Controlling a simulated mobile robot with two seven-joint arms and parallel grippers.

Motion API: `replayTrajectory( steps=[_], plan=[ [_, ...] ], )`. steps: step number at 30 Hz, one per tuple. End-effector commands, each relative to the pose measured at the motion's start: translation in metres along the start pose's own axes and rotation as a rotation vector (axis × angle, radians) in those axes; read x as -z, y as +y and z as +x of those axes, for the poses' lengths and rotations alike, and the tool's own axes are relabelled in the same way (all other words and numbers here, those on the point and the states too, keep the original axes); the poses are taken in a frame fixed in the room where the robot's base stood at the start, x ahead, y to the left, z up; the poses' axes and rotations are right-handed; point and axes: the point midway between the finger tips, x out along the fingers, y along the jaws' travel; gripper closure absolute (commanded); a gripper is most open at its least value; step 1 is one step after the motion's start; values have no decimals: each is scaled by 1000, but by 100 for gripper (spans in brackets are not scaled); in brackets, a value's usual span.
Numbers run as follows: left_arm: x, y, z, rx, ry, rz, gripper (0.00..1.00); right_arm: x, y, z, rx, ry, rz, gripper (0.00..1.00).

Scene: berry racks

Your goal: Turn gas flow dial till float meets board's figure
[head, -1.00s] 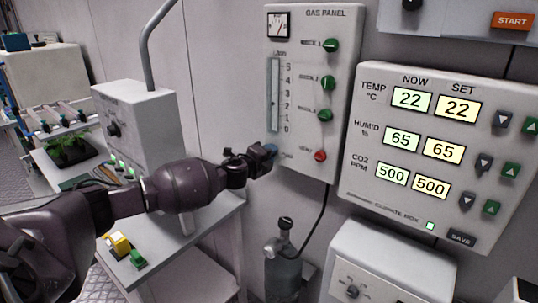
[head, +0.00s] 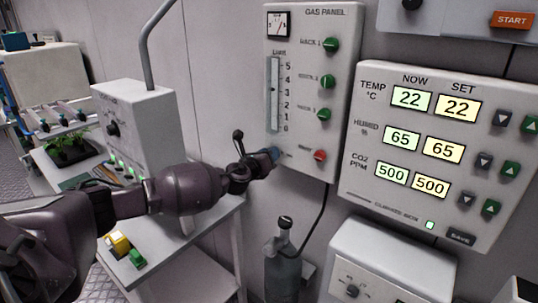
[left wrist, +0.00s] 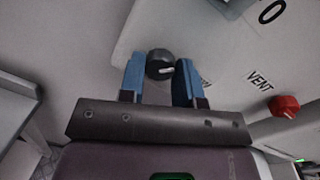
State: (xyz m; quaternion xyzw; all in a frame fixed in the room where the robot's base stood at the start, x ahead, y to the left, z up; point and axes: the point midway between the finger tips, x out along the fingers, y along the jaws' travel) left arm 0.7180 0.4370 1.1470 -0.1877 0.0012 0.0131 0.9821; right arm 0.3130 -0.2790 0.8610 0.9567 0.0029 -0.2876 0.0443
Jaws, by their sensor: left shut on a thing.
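My left gripper (head: 272,154) is at the lower left of the gas panel (head: 340,95), its blue fingers shut on the dark flow dial. In the left wrist view the dial (left wrist: 160,64), with a pale mark, sits between the two fingertips (left wrist: 160,82). The gripper hides the dial in the head view. The upright flow tube (head: 273,70) above it has a scale from 0 to 5. A small dark float (head: 274,89) seems to stand near 3, too small to read exactly. No written target board is recognisable. My right gripper is out of view.
Several green knobs (head: 331,46) and a red vent knob (head: 319,155) sit right of the tube. The red knob also shows in the left wrist view (left wrist: 284,106). A climate box (head: 350,190) hangs to the right, and a gas bottle (head: 284,265) stands below.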

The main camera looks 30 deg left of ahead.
Motion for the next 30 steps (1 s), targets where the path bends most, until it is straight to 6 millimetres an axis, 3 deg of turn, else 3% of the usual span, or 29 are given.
replayTrajectory(
  steps=[18,30],
  plan=[
    [0,1,0,16,-54,527,93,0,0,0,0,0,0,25],
    [0,1,0,21,-69,675,93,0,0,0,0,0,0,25]
  ],
)
